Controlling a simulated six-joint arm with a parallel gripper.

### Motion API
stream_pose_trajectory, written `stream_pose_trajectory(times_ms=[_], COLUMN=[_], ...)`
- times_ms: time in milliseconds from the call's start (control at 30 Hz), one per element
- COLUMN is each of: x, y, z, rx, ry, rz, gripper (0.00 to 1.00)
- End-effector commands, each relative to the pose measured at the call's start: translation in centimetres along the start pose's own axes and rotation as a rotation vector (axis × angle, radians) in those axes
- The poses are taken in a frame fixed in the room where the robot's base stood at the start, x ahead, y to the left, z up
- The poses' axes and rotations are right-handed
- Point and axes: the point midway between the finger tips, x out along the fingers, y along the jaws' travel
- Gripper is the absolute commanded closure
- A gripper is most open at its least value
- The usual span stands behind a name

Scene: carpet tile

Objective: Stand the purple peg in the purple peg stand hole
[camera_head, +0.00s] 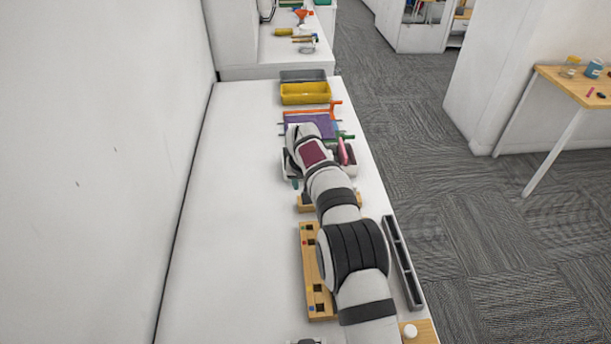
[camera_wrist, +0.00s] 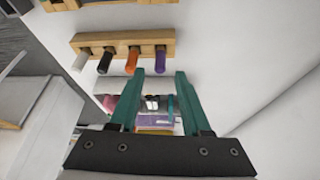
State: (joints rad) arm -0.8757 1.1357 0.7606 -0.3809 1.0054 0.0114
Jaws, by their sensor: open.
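The purple peg (camera_wrist: 160,59) sits at the right end of a wooden rack (camera_wrist: 115,42), beside orange, black and white pegs, in the wrist view. My gripper (camera_wrist: 159,73) is open, its teal fingers pointing towards the rack. The purple peg's near end lies between the fingertips in the picture; I cannot tell whether they reach around it. In the head view the rack (camera_head: 304,204) is mostly behind my arm. A long wooden board with square holes and coloured marks, apparently the peg stand (camera_head: 310,262), lies nearer; I cannot make out a purple mark. My arm covers part of it.
A grey divided tray (camera_head: 401,262) lies along the table's right edge. A yellow bin (camera_head: 305,93) and a grey bin (camera_head: 303,76) stand at the far end, with a purple object (camera_head: 311,124) before them. The white table's left side (camera_head: 235,200) is clear, bordered by a wall.

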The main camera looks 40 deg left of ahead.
Motion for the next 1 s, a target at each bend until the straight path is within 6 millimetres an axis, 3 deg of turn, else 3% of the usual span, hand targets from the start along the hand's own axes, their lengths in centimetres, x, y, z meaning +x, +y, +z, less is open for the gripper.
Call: stream_pose_trajectory(times_ms=[100, 200, 467, 567, 633, 667, 700, 733, 767, 800, 867, 900, 1000], x=[-3.2, -5.0, -6.4, -8.7, -12.6, -14.8, -17.8, -20.0, -22.2, -25.0, -28.4, -29.9, -31.6], y=[0.0, -0.1, 0.1, 3.5, 8.8, 11.4, 14.8, 17.0, 18.9, 20.8, 22.1, 22.1, 20.3], z=[-0.1, 0.0, 0.0, 0.5, 2.3, 3.8, 6.5, 9.1, 11.9, 16.2, 23.1, 27.4, 35.9], rx=[-0.001, 0.000, 0.003, 0.067, 0.177, 0.239, 0.330, 0.402, 0.475, 0.577, 0.728, 0.822, 1.008], ry=[0.002, 0.000, -0.002, -0.023, -0.062, -0.084, -0.117, -0.142, -0.166, -0.199, -0.245, -0.271, -0.320], rz=[-0.001, -0.001, 0.001, 0.016, 0.037, 0.046, 0.060, 0.068, 0.074, 0.082, 0.085, 0.084, 0.074], gripper=[0.52, 0.52, 0.52, 0.52, 0.52, 0.52, 0.52, 0.52, 0.52, 0.52, 0.52, 0.52, 0.52])
